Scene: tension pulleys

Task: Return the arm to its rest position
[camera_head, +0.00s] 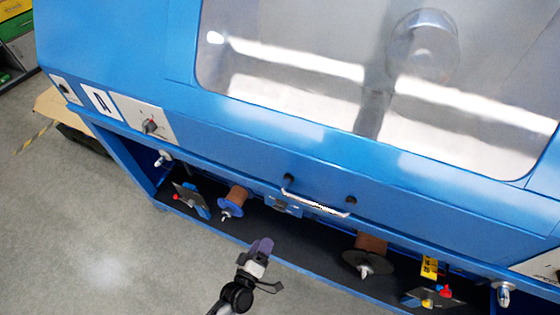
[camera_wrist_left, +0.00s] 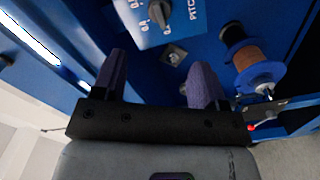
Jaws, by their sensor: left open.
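My left gripper (camera_head: 262,248) shows low in the head view, in front of the blue machine's open lower bay. The left wrist view shows its two purple fingers (camera_wrist_left: 158,88) spread apart with nothing between them. The blue machine (camera_head: 300,150) fills most of the head view. Its blue-flanged spool with copper-brown wire (camera_head: 235,198) sits in the lower bay, up and left of the gripper in the head view. The spool also shows to the right of the fingers in the left wrist view (camera_wrist_left: 246,58). My right gripper is not in either view.
A second brown spool with a dark disc (camera_head: 362,257) stands farther right in the bay. Small plates with coloured knobs (camera_head: 190,199) and (camera_head: 433,299) sit near both ends. A metal handle (camera_head: 315,204) juts from the machine front. The grey floor (camera_head: 100,240) at left is open.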

